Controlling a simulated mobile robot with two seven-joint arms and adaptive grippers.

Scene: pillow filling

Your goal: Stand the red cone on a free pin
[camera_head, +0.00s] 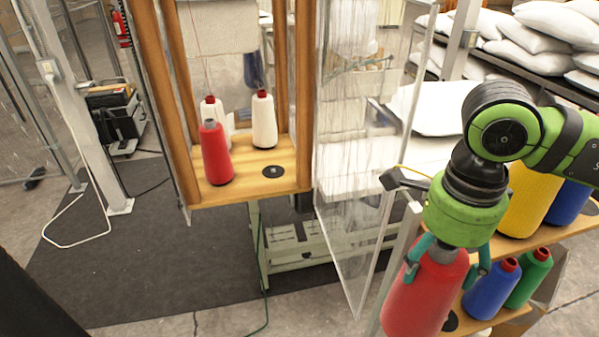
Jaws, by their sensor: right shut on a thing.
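A red cone (428,297) of thread is at the bottom right, upright with a slight tilt. My right gripper (445,262) points down and is shut on its top. The cone's base reaches the lower picture edge, so I cannot tell whether it touches the lower shelf. In the wooden frame at the left, a free pin (272,171) on a black disc shows at the front right of the wooden board (240,192). Another red cone (216,155) stands at the board's front left. My left gripper is not in view.
Two white cones, one at the back right (264,120) and one behind the red cone (211,110), stand on the board. A clear door (350,215) stands open between frame and held cone. Yellow (530,200), blue (490,290) and green (528,280) cones stand on shelves at right.

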